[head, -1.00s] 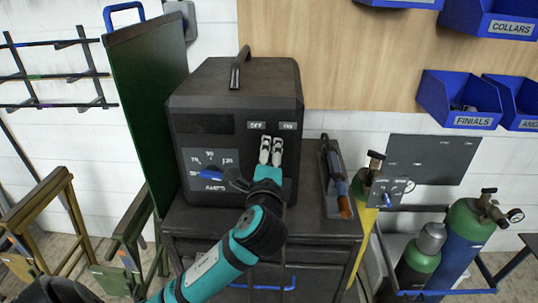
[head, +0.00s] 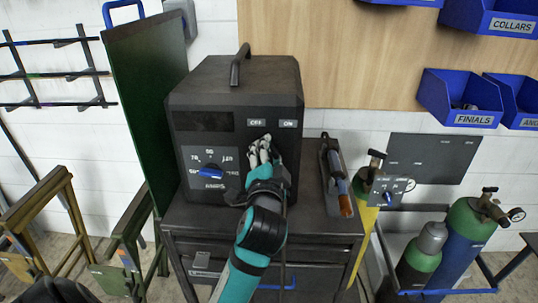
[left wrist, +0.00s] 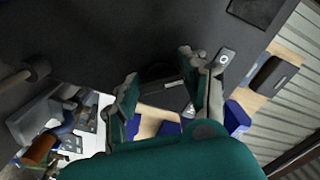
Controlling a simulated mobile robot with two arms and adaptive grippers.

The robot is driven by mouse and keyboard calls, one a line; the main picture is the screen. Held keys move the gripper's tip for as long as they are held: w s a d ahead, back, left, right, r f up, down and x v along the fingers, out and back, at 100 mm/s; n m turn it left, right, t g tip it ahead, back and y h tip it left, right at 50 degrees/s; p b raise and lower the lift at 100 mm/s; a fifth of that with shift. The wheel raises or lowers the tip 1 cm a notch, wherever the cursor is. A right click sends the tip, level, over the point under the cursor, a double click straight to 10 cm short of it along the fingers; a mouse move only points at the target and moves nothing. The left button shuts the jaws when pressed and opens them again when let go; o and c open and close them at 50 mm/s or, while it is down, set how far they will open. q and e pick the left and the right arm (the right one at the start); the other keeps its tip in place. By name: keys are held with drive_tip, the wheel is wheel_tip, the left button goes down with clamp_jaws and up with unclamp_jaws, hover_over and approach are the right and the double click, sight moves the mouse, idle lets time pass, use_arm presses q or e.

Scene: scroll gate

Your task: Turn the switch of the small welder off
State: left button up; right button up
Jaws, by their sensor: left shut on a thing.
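The small welder (head: 205,90) is a dark box with a handle on top, standing on a dark cabinet. Its front has an OFF label (head: 256,122) and an ON label (head: 289,124). My left gripper (head: 261,148) is at the front panel just below these labels, nearer OFF, its fingers leaning up-left. It is shut on the switch, which the fingers hide in the head view. In the left wrist view, the fingers of my left gripper (left wrist: 163,82) stand apart around a dark part against the dark panel. My right gripper is not in view.
A blue AMPS knob (head: 211,173) sits left of my gripper on the same panel. A torch in a tray (head: 336,185) lies right of the welder. Gas cylinders (head: 462,232) stand at the right, and a green panel (head: 146,105) rises close on the left.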

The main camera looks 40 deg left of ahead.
use_arm(q)
drive_tip(key=shift+f+n, duration=0.1)
drive_tip(key=shift+n, duration=0.3)
drive_tip(key=o, duration=1.2)
drive_tip(key=shift+c, duration=0.2)
drive_tip(key=v, duration=0.7)
drive_tip(key=shift+s+d, duration=0.2)
